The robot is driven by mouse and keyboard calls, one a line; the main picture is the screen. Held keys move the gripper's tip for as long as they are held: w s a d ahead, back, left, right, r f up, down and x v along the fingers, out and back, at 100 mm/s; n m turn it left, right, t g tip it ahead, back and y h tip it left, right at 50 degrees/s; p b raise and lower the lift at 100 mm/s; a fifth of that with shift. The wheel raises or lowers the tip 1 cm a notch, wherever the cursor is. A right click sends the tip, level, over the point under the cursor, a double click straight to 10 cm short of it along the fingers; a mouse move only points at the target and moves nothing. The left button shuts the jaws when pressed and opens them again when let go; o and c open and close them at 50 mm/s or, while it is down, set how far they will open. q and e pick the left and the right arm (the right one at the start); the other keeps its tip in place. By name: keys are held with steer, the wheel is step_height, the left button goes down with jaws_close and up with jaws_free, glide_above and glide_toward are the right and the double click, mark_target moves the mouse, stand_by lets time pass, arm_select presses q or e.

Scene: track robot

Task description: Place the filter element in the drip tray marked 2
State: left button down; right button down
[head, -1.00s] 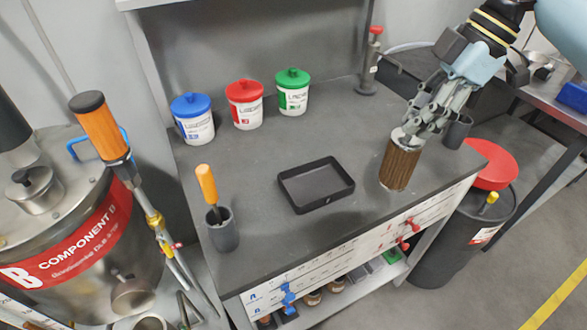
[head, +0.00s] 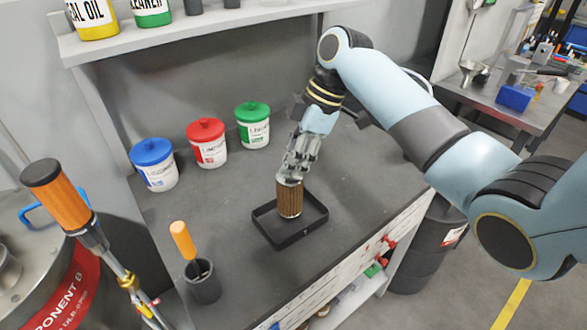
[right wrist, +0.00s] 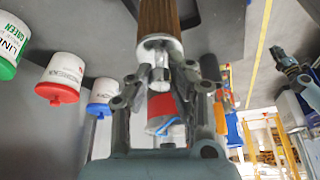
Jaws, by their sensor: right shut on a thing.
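The filter element (head: 289,200) is a brown pleated cylinder with a pale end cap. In the head view it stands upright over the black drip tray (head: 304,233), inside its outline. I cannot tell whether its bottom touches the tray floor. My right gripper (head: 291,174) is shut on its top end. The right wrist view shows the filter element (right wrist: 159,22) and its pale cap beyond the fingers (right wrist: 160,78). No number on the tray can be read. My left gripper is not in view.
Blue-lidded (head: 154,165), red-lidded (head: 207,143) and green-lidded (head: 254,125) tubs stand along the back of the bench. A grey cup (head: 203,283) with an orange-handled tool is at the front left. A shelf (head: 200,30) hangs above. The bench right of the tray is clear.

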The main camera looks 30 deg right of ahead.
mark_target(290, 187)
step_height(290, 187, down, 3)
steer(key=shift+r+p, duration=0.2)
steer(key=shift+p, duration=0.1)
steer(key=shift+f, duration=0.3)
steer(key=shift+f, duration=0.15)
steer(key=c, duration=1.2)
jaws_free()
steer(key=shift+c, duration=0.2)
